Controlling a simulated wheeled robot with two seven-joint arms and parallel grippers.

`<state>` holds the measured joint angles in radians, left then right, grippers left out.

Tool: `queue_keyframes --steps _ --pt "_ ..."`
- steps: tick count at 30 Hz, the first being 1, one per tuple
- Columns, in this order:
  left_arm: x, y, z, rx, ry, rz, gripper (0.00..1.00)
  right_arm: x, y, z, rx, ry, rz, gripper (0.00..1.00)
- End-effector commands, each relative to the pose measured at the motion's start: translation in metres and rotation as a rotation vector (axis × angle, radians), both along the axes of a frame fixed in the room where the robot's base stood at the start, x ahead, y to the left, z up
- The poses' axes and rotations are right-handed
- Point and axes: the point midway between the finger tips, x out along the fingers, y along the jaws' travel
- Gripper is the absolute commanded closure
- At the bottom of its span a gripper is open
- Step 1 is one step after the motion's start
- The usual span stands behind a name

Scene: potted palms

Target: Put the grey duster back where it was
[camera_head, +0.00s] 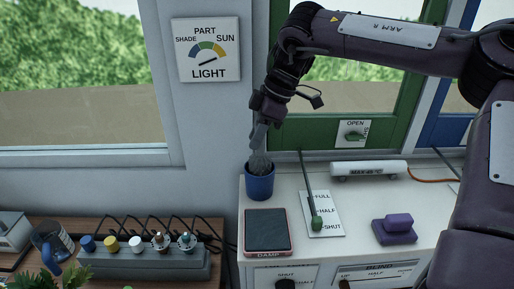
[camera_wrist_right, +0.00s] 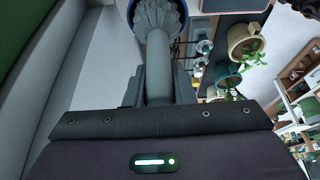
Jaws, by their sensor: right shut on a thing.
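The grey duster (camera_wrist_right: 157,62) is in my right gripper, which is shut on its handle. In the head view the right gripper (camera_head: 264,128) is above the blue cup (camera_head: 260,187), on the left end of the white cabinet top. The duster's grey head (camera_head: 260,165) points down and is at the cup's mouth, its lower part hidden by the cup wall. In the wrist view the blue rim (camera_wrist_right: 132,12) shows around the duster head. I cannot tell whether the head touches the cup's bottom. My left gripper is not in view.
A damp pad (camera_head: 267,231) lies just in front of the cup. A lever plate (camera_head: 322,214), a purple block (camera_head: 395,229) and a white heater tube (camera_head: 368,168) are to the right. A power strip with several plugs (camera_head: 150,262) is on the lower wooden table.

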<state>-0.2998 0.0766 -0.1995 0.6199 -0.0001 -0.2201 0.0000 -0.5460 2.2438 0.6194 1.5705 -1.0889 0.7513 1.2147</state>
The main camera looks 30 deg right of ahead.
Motion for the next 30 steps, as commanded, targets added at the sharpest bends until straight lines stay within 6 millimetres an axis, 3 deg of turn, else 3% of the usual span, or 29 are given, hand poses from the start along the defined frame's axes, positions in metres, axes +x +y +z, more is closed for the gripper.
queue_keyframes --steps 8,20,21,25,30 --pt "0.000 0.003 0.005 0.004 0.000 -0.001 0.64 -0.001 0.000 -0.037 0.002 0.004 0.000 1.00" --pt "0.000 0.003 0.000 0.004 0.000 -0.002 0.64 0.000 0.000 -0.044 0.000 0.001 0.000 1.00" --pt "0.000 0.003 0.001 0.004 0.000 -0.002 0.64 0.000 0.000 -0.043 0.000 0.001 0.000 0.72" --pt "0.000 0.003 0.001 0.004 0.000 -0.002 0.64 0.000 0.000 -0.043 0.001 0.001 -0.001 0.56" --pt "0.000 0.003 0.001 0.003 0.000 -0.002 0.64 0.000 0.000 -0.042 0.000 0.002 -0.001 0.56"
